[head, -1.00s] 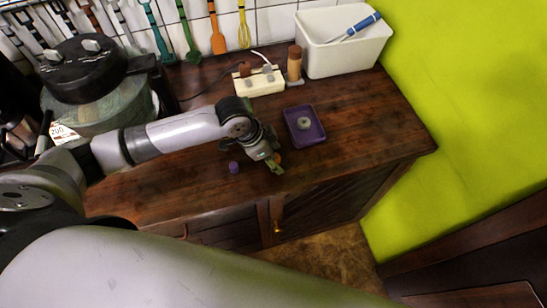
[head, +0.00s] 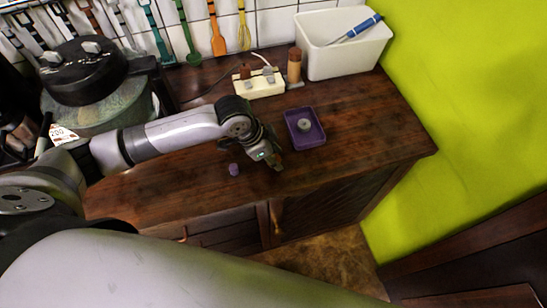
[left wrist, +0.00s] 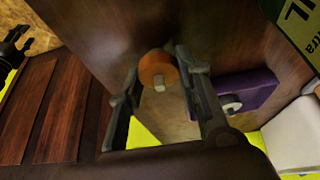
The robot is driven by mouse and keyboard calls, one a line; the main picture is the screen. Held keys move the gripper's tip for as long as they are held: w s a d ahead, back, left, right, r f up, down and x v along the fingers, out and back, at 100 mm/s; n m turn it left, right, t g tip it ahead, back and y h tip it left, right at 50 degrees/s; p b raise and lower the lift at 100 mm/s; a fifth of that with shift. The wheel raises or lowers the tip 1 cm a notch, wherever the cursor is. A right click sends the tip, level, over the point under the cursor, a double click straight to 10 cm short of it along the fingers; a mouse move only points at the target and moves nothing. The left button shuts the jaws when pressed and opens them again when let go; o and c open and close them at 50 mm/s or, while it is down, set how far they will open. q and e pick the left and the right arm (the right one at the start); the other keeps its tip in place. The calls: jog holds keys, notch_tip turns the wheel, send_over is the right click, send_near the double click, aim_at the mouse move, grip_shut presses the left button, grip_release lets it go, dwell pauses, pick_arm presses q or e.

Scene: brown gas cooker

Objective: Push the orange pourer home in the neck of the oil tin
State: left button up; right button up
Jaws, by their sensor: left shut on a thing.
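My left gripper (head: 274,163) is over the front part of the wooden counter, pointing down. In the left wrist view its fingers (left wrist: 157,78) stand either side of the orange pourer (left wrist: 155,63), a round orange piece with a pale stub, and are shut on it. A green and cream tin with large letters, seemingly the oil tin (left wrist: 296,28), shows at the top right of that view, apart from the pourer. Its neck is out of frame, and I cannot make the tin out in the head view. A dark shape at the wrist view's left edge may be my right gripper (left wrist: 14,45).
A purple tray (head: 316,140) holding a grey round piece lies right of the gripper. A power strip (head: 258,85), a brown mill (head: 294,65) and a white bin (head: 340,62) stand behind. The counter's right end is clear.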

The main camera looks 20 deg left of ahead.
aim_at(274, 156)
pick_arm(q)
notch_tip(274, 156, up, 19)
jog(key=b, duration=0.2)
jog(key=shift+r, duration=0.15)
jog(key=o, duration=0.3)
jog(key=c, duration=0.5)
jog(key=shift+a, duration=0.1)
